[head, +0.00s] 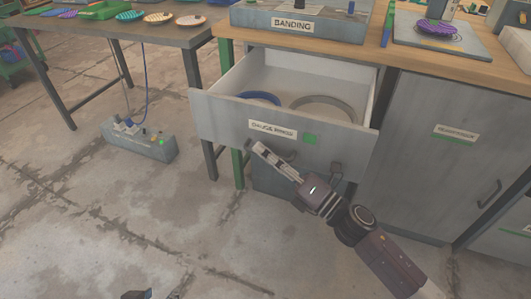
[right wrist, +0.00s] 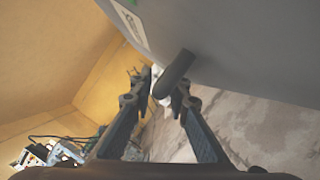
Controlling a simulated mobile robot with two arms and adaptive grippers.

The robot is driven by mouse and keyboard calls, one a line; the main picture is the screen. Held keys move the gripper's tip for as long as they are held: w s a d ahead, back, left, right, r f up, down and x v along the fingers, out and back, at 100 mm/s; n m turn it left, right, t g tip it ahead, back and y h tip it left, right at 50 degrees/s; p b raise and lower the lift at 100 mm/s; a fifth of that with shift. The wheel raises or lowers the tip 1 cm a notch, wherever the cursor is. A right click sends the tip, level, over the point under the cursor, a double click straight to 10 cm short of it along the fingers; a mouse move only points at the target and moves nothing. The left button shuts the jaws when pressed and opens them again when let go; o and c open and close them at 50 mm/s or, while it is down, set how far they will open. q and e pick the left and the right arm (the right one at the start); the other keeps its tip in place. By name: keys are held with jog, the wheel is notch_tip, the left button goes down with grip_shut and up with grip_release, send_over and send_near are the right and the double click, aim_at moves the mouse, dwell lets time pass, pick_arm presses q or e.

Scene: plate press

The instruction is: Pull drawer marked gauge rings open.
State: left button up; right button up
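The grey drawer (head: 210,119) with a white label reading something like gauge rings (head: 272,130) stands pulled out from under the bench. A blue ring (head: 260,97) and a grey ring (head: 325,102) lie inside. A green square is beside the label. My right gripper (head: 260,149) is at the drawer front, just below the label. In the right wrist view, the dark drawer handle (right wrist: 176,73) is between its fingertips (right wrist: 163,90), which look shut on it. Only a small piece of what looks like my left gripper (head: 136,294) shows at the bottom edge; its fingers are not clear.
A grey cabinet (head: 415,150) with its own handle is right of the drawer. The banding unit (head: 300,22) stands on the bench top above. A grey box with cables (head: 140,142) sits on the floor at left. The concrete floor before the drawer is clear.

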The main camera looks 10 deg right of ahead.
jog(key=v, duration=1.2)
jog(key=shift+f, duration=0.1)
dwell(0.4)
